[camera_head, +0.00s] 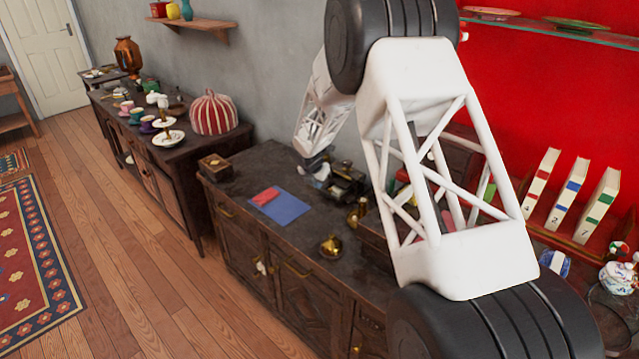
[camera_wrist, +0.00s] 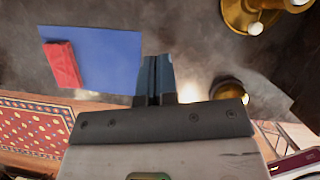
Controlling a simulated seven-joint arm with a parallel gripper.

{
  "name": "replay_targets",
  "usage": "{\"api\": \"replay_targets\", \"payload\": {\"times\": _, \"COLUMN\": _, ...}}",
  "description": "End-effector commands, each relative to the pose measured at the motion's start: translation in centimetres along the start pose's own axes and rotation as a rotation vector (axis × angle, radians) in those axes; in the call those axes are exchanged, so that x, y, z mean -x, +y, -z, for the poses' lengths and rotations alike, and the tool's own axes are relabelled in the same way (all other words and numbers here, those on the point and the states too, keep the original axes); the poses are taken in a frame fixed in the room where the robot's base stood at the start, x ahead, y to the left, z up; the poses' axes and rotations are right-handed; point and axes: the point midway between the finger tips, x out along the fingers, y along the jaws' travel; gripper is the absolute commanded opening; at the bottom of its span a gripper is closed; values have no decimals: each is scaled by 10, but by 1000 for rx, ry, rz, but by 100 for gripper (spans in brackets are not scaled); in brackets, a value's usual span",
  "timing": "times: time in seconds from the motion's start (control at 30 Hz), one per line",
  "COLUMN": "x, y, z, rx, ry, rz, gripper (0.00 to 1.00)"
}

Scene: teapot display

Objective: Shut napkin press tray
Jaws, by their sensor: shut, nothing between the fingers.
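The press is not clearly seen there.
A blue mat (camera_head: 288,208) with a folded red cloth (camera_head: 265,196) lies on the cabinet top (camera_head: 240,190). A small wooden box (camera_head: 215,167) stands at its left end. A brass pot (camera_head: 331,247) is near the front edge. My white arm hides much of the right side.

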Motion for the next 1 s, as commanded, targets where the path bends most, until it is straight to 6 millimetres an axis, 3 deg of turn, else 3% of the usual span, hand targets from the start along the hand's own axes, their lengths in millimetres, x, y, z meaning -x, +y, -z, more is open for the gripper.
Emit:
{"api": "replay_targets", "payload": {"times": 0.63, "x": -90, "y": -1, "z": 1, "rx": 0, "ry": 2, "rz": 1, "gripper": 0}}
{"api": "replay_targets", "payload": {"times": 1.0, "x": -102, "y": 0, "z": -33, "rx": 0, "ry": 0, "rz": -1, "gripper": 0}}
